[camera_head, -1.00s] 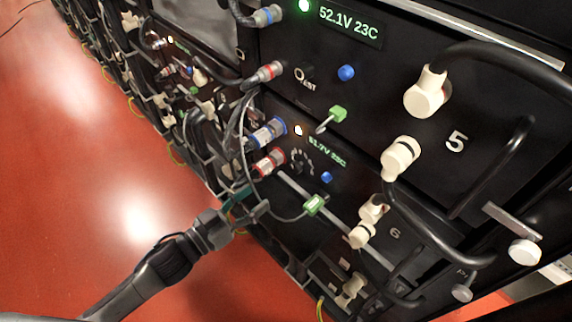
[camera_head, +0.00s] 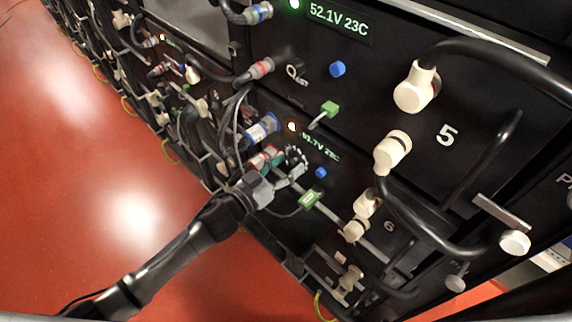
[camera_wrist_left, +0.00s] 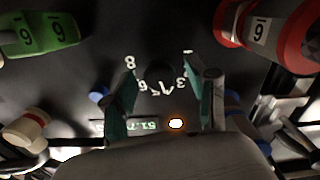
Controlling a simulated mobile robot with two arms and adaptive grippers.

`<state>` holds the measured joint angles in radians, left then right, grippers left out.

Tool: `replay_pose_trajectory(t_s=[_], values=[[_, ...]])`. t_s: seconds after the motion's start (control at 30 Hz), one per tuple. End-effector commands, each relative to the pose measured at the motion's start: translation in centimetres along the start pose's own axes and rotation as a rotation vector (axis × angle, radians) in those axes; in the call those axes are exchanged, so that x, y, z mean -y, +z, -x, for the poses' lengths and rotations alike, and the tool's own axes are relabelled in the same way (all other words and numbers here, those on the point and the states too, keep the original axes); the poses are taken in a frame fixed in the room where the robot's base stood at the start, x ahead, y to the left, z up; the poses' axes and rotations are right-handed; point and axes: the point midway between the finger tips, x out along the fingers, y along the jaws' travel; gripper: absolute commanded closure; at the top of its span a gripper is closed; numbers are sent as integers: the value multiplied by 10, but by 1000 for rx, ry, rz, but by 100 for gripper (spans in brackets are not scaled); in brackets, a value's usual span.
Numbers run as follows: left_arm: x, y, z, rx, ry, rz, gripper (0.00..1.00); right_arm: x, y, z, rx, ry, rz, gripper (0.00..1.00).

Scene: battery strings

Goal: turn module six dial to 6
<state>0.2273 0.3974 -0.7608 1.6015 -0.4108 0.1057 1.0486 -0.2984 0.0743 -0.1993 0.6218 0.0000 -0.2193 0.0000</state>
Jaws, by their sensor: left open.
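The module six dial (camera_head: 297,157) is on the front panel of the lower module, marked 6. In the left wrist view the dark dial knob (camera_wrist_left: 160,74) is ringed by white numerals, including 8, 6 and 3, seen upside down. The knob's pointer setting is too dark to read. My left gripper (camera_head: 281,167) reaches up from the lower left to the panel. Its teal fingers are open (camera_wrist_left: 160,92), one on each side of the dial in the wrist picture. I cannot tell whether they touch it. My right gripper is not in view.
The blue button (camera_head: 321,172), blue-collared connector (camera_head: 262,128) and lit display (camera_head: 320,149) are close by. Module five (camera_head: 445,135) is above. The red floor (camera_head: 70,200) is clear.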

Motion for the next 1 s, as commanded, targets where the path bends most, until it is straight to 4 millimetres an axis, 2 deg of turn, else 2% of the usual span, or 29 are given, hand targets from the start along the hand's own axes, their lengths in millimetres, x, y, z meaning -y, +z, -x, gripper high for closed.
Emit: replay_pose_trajectory(t_s=[0.07,0.4,0.73,1.0], values=[[0,0,0,0,0,0,44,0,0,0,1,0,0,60],[0,0,1,0,0,0,100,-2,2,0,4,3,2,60],[0,0,1,0,-1,-46,100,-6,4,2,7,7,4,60],[0,0,1,2,-2,-217,100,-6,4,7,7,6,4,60]])
